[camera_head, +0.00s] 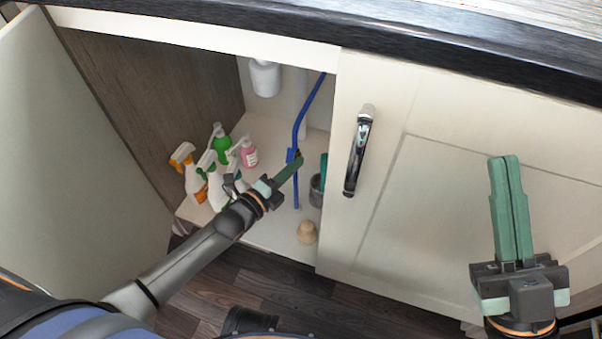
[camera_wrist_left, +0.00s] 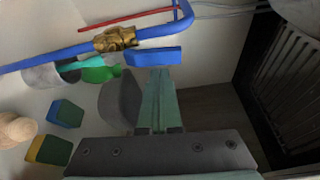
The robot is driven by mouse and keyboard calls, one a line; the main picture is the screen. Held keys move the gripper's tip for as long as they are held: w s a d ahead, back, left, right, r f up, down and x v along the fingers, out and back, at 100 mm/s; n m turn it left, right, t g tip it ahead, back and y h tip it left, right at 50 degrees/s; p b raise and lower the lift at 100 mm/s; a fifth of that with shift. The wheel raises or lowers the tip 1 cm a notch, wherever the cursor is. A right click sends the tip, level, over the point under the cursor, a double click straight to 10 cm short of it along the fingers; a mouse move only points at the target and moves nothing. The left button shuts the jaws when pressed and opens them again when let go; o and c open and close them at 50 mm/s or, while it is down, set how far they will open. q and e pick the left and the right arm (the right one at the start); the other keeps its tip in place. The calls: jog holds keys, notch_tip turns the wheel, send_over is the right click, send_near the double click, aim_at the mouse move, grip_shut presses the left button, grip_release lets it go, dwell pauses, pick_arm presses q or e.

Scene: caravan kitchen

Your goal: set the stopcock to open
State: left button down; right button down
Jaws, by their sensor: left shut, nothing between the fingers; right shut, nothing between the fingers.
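The stopcock is a brass valve body (camera_wrist_left: 114,40) on a blue pipe (camera_head: 300,122) inside the open cupboard. Its blue lever (camera_wrist_left: 153,56) lies close to the pipe's line in the left wrist view, slightly angled to it. The lever also shows as a small blue piece in the head view (camera_head: 291,156). My left gripper (camera_head: 298,163) is shut and empty, its fingertips right at the lever; I cannot tell whether they touch. My right gripper (camera_head: 505,160) is shut and empty, in front of the closed right door.
Several spray and soap bottles (camera_head: 219,187) stand left of my left arm. A grey container (camera_head: 316,190) and a beige rounded object (camera_head: 307,232) are to its right. Two sponges (camera_wrist_left: 66,113) show in the wrist view. The left door (camera_head: 75,150) stands open.

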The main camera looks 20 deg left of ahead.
pick_arm(q)
jog(key=shift+a, duration=0.2)
jog(key=shift+a+r+p, duration=0.1)
jog(key=shift+a+p, duration=0.4)
jog(key=shift+a, duration=0.1)
jog(key=shift+d, duration=0.1)
